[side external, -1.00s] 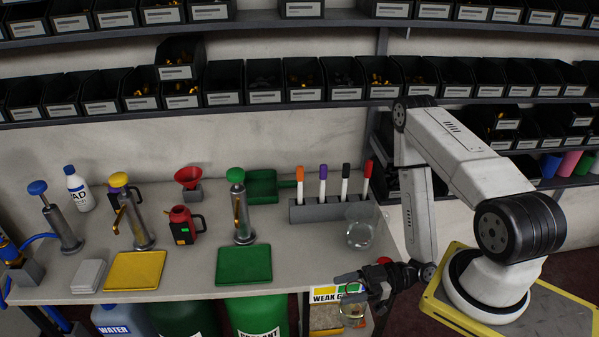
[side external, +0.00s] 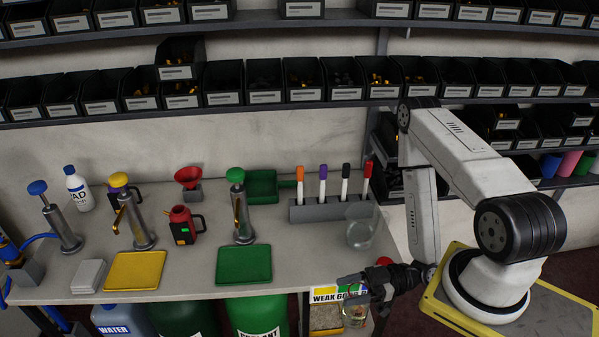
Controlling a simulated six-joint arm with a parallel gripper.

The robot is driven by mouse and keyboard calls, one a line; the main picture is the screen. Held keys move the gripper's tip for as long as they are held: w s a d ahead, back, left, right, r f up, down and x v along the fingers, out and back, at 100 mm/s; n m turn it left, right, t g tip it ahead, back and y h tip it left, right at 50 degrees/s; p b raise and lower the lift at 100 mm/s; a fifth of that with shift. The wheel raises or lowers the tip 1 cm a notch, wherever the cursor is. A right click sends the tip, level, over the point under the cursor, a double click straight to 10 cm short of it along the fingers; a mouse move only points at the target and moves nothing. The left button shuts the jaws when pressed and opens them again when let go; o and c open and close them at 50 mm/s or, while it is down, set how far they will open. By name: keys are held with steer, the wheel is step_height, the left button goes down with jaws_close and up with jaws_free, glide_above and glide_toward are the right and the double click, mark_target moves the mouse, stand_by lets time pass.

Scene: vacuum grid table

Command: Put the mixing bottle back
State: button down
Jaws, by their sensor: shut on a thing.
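My gripper (side external: 362,291) is just off the front right edge of the bench, in front of the lower storage. It is shut on a small clear vessel (side external: 355,316), which appears to be the mixing bottle. The vessel hangs below the fingers and looks roughly upright. Its upper part is partly hidden by the fingers, and its contents are hard to make out. A larger clear glass container (side external: 361,234) stands on the bench's right end, apart from my gripper.
The bench (side external: 310,258) has free room in front of the marker holder (side external: 325,212). A green pad (side external: 244,265), a yellow pad (side external: 135,271) and pump dispensers stand left. A red round object (side external: 384,262) is close behind my gripper. A "WEAK" label (side external: 325,295) is below the edge.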

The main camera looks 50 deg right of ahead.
steer(key=shift+w, duration=0.1)
steer(key=w+d+r+m+t+h, duration=0.25)
steer(key=w+r, duration=0.25)
steer(key=w, duration=0.4)
steer(key=w+d+r+m+t+h, duration=0.1)
steer(key=w+d+r+t+h, duration=0.15)
steer(key=w+r, duration=0.45)
steer(key=w+r+m+h, duration=0.3)
steer(key=w+r, duration=0.5)
steer(key=r, duration=0.1)
steer(key=s+d+f, duration=0.1)
steer(key=d+f, duration=0.1)
steer(key=f, duration=0.4)
steer(key=s+d+f, duration=0.2)
steer(key=f, duration=0.5)
steer(key=shift+f+t+y, duration=0.3)
steer(key=shift+n, duration=0.25)
